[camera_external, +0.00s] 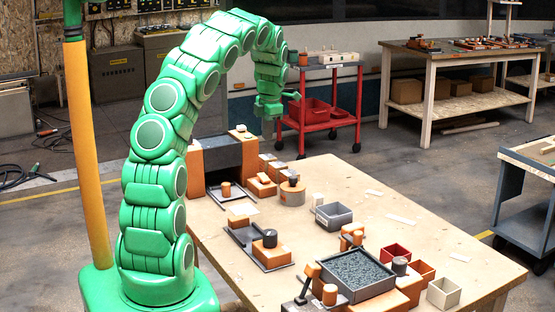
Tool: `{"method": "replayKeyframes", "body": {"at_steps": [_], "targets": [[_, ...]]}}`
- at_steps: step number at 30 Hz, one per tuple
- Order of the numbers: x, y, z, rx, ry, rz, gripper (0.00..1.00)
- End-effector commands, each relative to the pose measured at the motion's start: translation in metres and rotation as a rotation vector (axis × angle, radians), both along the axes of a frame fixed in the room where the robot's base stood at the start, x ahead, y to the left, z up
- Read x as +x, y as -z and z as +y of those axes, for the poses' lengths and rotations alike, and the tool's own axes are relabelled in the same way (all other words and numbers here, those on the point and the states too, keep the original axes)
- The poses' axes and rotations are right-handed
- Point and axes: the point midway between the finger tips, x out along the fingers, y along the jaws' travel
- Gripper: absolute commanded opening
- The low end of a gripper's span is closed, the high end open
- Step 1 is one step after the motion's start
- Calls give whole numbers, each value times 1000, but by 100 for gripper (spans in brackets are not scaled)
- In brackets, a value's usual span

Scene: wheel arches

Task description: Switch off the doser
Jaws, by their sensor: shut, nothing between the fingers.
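My gripper (268,114) hangs at the end of my green arm, pointing down above the far end of the wooden table. It is shut and empty, well clear of the things on the table. Several orange and grey devices stand on the table, and I cannot tell for certain which one is the doser. One has a grey tray of dark granules (356,273) at the front, with orange blocks and dark knobs around it. Another is a grey plate with an orange block and black knob (269,240). A round orange-grey unit (292,192) stands farther back. Switch positions are too small to read.
On the table (420,236) are a grey bin (334,217), a red bin (395,254), a pale bin (443,293) and several flat white pieces. A red cart (325,120) stands behind it. The table's right side is mostly clear.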

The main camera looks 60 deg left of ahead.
Motion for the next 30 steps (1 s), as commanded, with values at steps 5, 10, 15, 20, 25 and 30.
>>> {"method": "replayKeyframes", "body": {"at_steps": [5, 10, 15, 20, 25, 30], "targets": [[0, 0, 0, 5, 0, 0, 0], [-3, -2, 3, 45, -1, 0, 0], [-4, -3, 5, 72, -1, -1, 0], [-4, -3, 5, 71, -1, -1, 0], [-4, 0, 5, 70, -1, -1, 0], [-4, 11, 7, 67, -1, 2, 0]]}}
